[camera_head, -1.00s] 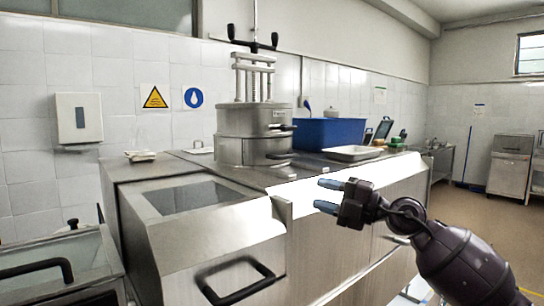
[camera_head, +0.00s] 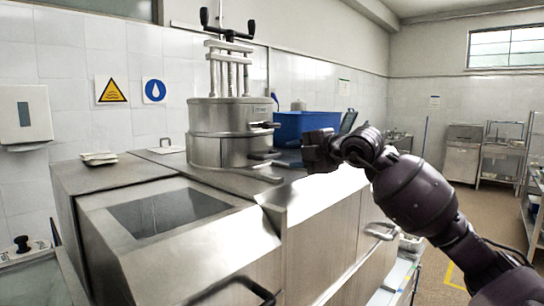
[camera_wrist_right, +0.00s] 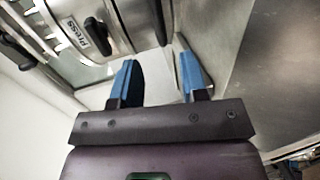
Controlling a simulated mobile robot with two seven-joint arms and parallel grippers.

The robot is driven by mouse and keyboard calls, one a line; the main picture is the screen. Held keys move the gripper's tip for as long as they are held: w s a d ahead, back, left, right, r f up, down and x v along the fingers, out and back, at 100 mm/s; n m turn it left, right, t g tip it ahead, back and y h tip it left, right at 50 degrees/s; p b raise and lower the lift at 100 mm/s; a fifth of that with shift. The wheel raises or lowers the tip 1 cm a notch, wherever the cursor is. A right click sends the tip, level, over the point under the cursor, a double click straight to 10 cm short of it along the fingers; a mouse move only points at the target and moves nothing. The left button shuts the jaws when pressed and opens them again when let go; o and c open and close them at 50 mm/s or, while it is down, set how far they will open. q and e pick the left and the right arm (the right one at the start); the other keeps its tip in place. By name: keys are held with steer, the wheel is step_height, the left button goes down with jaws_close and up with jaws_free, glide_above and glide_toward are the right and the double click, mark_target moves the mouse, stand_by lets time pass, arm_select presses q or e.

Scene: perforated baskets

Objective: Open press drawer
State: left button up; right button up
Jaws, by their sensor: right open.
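The press (camera_head: 230,132) is a steel cylinder with a screw frame on top, standing on the steel counter. Dark handles stick out of its right side, an upper one (camera_head: 262,125) and a lower one (camera_head: 263,155). The press also shows at the upper left in the right wrist view (camera_wrist_right: 122,22), with a "PRESS" label. My right gripper (camera_head: 312,152) is to the right of the press, in front of the blue tub. In the wrist view its two blue fingers (camera_wrist_right: 157,78) are apart with nothing between them. My left gripper is out of view.
The blue tub (camera_head: 306,124) stands behind my right gripper. A bar handle (camera_head: 382,231) sticks out of the counter front below my right arm. Open floor lies at the right.

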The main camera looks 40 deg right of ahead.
mark_target(270, 157)
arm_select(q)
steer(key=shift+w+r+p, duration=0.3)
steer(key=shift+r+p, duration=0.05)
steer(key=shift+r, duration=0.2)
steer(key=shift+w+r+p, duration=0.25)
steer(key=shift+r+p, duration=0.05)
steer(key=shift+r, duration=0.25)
arm_select(e)
steer(key=x, duration=0.8)
steer(key=shift+f, duration=0.1)
steer(key=c, duration=0.7)
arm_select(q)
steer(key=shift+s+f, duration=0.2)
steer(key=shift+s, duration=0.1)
arm_select(e)
jaws_close()
